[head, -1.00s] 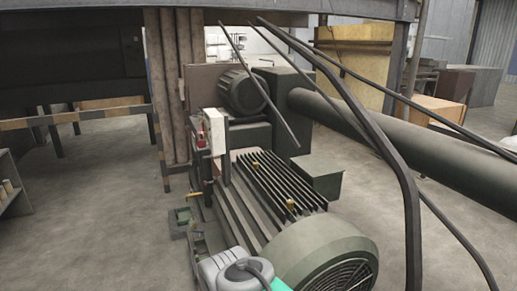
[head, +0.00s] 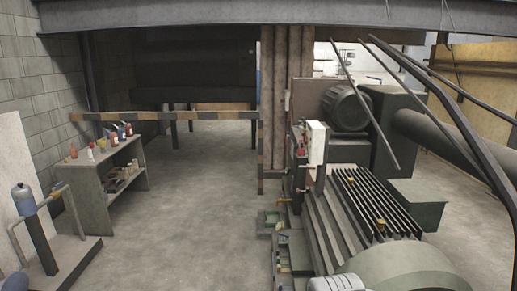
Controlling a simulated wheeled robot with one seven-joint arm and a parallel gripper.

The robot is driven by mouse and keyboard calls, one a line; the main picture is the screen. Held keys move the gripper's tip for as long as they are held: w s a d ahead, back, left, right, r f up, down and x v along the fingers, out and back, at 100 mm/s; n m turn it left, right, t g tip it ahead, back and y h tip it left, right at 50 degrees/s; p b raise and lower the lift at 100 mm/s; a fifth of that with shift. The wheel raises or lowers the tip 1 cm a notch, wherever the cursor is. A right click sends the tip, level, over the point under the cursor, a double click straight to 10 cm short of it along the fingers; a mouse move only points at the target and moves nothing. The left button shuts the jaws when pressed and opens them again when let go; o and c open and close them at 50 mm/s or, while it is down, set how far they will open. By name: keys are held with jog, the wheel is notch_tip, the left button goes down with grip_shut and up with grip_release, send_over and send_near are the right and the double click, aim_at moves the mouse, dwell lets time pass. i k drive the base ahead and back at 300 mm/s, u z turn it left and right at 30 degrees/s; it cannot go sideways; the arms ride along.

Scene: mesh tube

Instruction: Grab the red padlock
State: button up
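No padlock can be made out for certain in the head view. A small red item (head: 302,149) shows on the left side of the big machine, beside a white upright box (head: 316,142); it is too small to tell whether it is a padlock. A few small items with red parts (head: 128,129) stand on top of the grey shelf unit (head: 97,190) at the left.
The large green machine with a finned motor (head: 415,268) fills the lower right, with dark rails above it. Open concrete floor (head: 195,225) lies between shelf and machine. A striped barrier (head: 165,116) crosses behind.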

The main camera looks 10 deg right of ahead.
aim_at(301, 151)
jog(key=u, duration=0.8)
jog(key=i, duration=2.95)
jog(key=z, duration=1.15)
jog(key=i, duration=0.8)
jog(key=z, duration=0.5)
